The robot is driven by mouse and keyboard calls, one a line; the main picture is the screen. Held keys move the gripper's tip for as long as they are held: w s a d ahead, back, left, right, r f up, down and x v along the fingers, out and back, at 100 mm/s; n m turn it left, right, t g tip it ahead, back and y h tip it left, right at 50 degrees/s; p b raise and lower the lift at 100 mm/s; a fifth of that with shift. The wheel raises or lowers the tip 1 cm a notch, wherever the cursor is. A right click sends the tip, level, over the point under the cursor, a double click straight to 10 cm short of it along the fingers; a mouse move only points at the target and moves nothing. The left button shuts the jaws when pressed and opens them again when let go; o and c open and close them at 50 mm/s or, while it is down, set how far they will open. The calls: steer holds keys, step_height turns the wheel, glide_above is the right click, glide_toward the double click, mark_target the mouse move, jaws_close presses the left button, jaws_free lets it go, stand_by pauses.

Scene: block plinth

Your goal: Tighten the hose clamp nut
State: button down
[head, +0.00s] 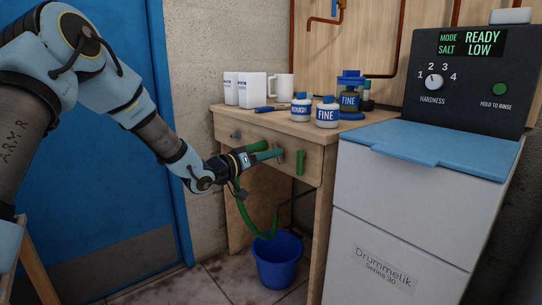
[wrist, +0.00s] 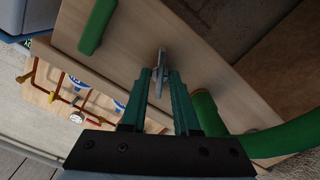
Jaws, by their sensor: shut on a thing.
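My gripper (head: 274,156) reaches in from the left, in front of the wooden bench's face. In the wrist view its teal fingers (wrist: 158,82) are closed on a small grey metal piece (wrist: 161,60), which stands out past the fingertips. That piece also shows in the head view (head: 281,157), close to the bench front. I cannot tell whether it is the clamp nut. A green hose (head: 241,208) hangs beside my gripper and runs down toward a blue bucket. It also fills the lower right of the wrist view (wrist: 276,138). I cannot make out a hose clamp.
The blue bucket (head: 277,260) stands on the floor below. A green handle (head: 300,162) is on the bench front (head: 315,170), right of my gripper. Labelled jars (head: 327,112) and a mug (head: 281,88) stand on top. A white machine (head: 405,215) blocks the right.

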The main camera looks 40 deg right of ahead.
steer(key=shift+m, duration=0.4)
steer(key=shift+f+m+b, duration=0.2)
steer(key=shift+m+b, duration=9.3)
steer(key=shift+m, duration=2.1)
steer(key=c, duration=0.7)
jaws_free()
steer(key=shift+r, duration=0.15)
steer(key=shift+o, duration=0.2)
steer(key=shift+a, duration=0.1)
steer(key=a+p, duration=0.2)
steer(key=a, duration=0.8)
steer(key=shift+w+a+p, duration=0.25)
steer(key=shift+a+p, duration=0.05)
steer(key=shift+a, duration=0.05)
